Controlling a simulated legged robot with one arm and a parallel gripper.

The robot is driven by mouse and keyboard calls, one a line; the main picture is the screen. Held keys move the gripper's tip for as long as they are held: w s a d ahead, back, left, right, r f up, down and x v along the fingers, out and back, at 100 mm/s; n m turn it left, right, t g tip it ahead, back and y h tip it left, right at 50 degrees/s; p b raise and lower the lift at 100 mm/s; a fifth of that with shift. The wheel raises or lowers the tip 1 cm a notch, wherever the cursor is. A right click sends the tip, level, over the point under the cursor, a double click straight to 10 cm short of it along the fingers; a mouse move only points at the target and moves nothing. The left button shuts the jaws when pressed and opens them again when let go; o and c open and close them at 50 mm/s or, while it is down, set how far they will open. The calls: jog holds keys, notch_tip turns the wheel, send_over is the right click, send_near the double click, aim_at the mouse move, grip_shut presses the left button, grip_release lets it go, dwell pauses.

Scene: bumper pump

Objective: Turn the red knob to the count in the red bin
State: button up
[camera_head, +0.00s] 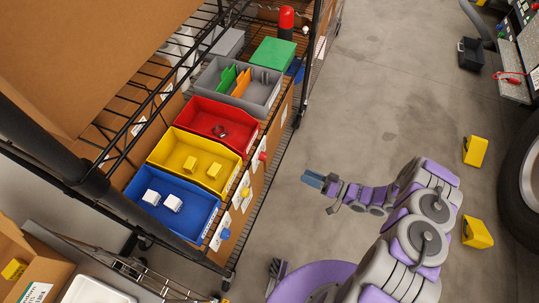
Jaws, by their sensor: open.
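The red bin (193,112) sits on the wire shelf, between the grey bin and the yellow bin. Small dark and reddish items (221,131) lie in it; they are too small to count surely. The red knob (262,156) is on the shelf's front panel, below and right of the red bin, beside a white label. The knob's setting is too small to read. My gripper (313,179) is open and empty over the floor, to the right of the red knob and apart from it.
The yellow bin (180,140) holds two yellow blocks, and the blue bin (140,206) two white ones. A yellow knob (245,192) and a blue knob (225,233) share the panel. Yellow wedges (475,151) stand by the tyre (530,190). Floor between shelf and gripper is clear.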

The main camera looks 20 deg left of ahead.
aim_at(263, 157)
jog(key=w+a+b, duration=0.2)
jog(key=a+b, duration=0.1)
jog(key=a, duration=1.4)
jog(key=shift+w, duration=0.3)
jog(key=c, duration=1)
jog(key=shift+c, duration=0.2)
